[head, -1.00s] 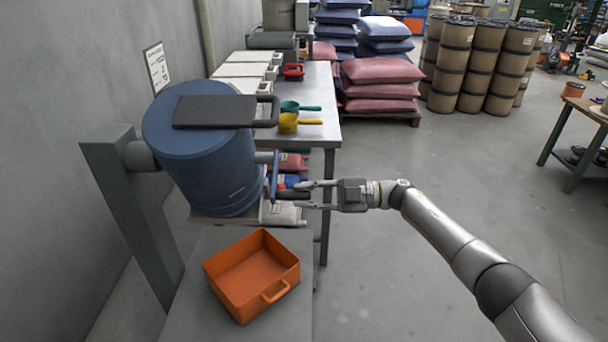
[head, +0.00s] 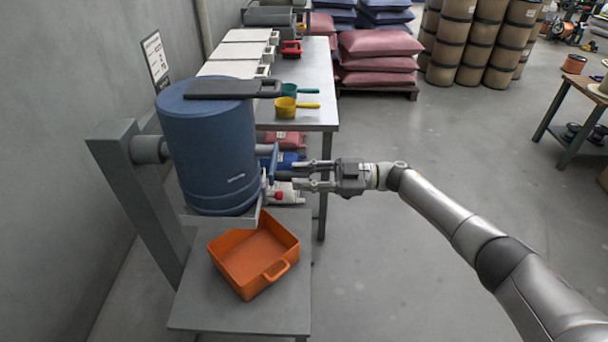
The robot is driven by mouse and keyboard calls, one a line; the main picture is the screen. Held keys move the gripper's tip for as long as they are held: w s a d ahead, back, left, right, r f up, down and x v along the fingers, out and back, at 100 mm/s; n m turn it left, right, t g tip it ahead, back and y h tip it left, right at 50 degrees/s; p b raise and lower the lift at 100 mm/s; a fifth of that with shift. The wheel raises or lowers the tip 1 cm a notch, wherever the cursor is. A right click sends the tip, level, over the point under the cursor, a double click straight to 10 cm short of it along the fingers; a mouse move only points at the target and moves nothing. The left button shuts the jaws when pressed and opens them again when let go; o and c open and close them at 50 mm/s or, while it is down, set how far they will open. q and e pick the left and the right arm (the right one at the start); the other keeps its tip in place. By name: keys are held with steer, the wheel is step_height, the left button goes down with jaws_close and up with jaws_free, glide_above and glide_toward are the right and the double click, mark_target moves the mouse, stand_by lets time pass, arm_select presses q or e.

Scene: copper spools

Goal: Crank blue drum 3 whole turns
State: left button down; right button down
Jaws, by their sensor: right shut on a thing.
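The blue drum (head: 212,150) hangs at the left on a grey stand (head: 140,190), standing almost upright with a dark grey lid plate (head: 222,89) on top. A blue crank arm (head: 273,160) is on its right side. My right gripper (head: 298,175) comes in from the right, with its two fingers closed around the crank's handle, which they mostly hide. My left gripper is not in view.
An orange tray (head: 222,268) sits on the grey platform below the drum. A steel table (head: 318,90) behind holds a green scoop (head: 290,90) and a yellow scoop (head: 286,107). Red sacks (head: 378,64) are stacked beyond.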

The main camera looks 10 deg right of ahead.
steer(key=shift+r+m, duration=0.3)
steer(key=shift+r, duration=0.2)
steer(key=shift+f, duration=0.1)
steer(key=c, duration=1.2)
jaws_free()
steer(key=shift+f, duration=0.15)
steer(key=s+d, duration=0.2)
steer(key=d, duration=0.9)
steer(key=shift+d, duration=0.4)
steer(key=shift+c, duration=0.2)
